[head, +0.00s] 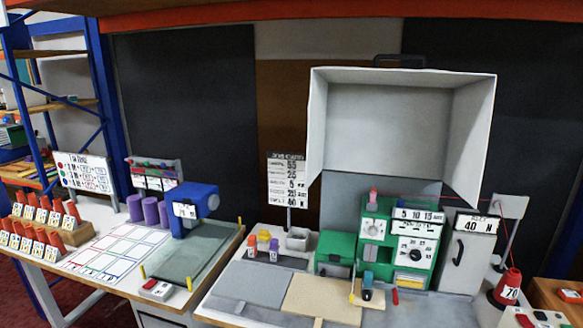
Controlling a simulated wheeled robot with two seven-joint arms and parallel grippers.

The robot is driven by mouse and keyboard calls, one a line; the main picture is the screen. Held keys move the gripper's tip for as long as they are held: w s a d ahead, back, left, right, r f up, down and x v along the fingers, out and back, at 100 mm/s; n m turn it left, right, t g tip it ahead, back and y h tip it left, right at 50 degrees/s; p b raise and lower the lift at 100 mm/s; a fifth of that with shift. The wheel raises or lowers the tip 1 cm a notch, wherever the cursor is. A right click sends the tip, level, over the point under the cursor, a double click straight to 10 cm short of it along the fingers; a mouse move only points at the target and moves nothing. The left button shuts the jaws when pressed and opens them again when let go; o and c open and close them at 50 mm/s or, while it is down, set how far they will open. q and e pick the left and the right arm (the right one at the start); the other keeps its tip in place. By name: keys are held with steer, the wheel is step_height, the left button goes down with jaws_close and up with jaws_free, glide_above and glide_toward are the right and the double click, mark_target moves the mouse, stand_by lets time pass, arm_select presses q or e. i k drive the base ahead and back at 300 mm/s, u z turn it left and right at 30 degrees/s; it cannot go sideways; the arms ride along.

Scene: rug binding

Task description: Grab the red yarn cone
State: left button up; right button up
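A red yarn cone (508,286) with a white number label stands upright on a dark base at the right end of the right workbench. A thin red thread runs near it, from the green machine (400,240) toward a post with a grey panel (510,206). Neither of my grippers is in view.
The right bench has a grey cabinet (468,255) left of the cone and a large open white hood (390,125) above. A box with a red button (530,318) is in front of the cone. The left bench (185,290) holds orange spools (55,240) and purple rolls (150,212).

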mark_target(505, 293)
steer(key=k, duration=0.5)
steer(key=z, duration=3.3)
steer(key=i, duration=2.8)
steer(key=u, duration=2.3)
